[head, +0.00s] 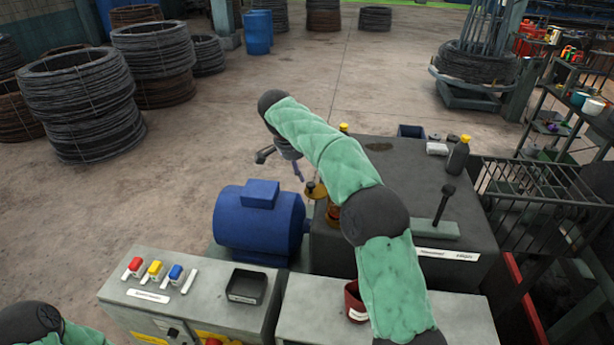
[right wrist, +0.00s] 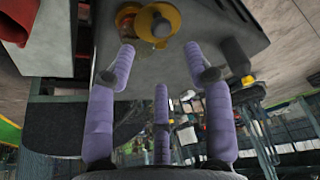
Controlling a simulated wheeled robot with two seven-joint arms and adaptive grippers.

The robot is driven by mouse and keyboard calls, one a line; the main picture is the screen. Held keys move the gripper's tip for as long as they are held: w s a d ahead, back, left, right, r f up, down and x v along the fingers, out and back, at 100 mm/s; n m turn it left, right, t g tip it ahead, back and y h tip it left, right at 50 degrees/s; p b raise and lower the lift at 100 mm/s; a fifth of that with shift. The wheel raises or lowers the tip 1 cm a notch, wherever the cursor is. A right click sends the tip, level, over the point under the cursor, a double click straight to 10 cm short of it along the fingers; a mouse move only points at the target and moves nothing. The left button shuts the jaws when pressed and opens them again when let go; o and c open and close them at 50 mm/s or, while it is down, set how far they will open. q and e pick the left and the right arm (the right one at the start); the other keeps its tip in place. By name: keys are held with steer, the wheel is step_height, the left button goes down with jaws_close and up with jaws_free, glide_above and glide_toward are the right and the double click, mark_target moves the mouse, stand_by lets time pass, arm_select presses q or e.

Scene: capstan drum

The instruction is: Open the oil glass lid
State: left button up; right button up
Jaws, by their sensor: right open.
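The oil glass lid is a yellow-brass disc with a dark knob (head: 316,190), at the left edge of the dark machine housing. It also shows in the right wrist view (right wrist: 160,24), at the top between the fingertips and beyond them. An amber oil glass (head: 333,214) shows just below the lid, partly hidden by my right arm. My right gripper (head: 290,160) is up and to the left of the lid, apart from it, partly hidden by its own arm. Its purple fingers (right wrist: 160,62) are spread and empty. My left gripper is out of the picture; only part of that arm shows at bottom left.
A blue motor (head: 258,222) stands left of the dark housing (head: 425,180). A dark bottle with a yellow cap (head: 458,156) and a lever (head: 445,203) are on the housing. A red cup (head: 354,300) and a black tray (head: 245,286) sit in front. The floor behind is open.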

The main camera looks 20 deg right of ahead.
steer(key=shift+v, duration=1.9)
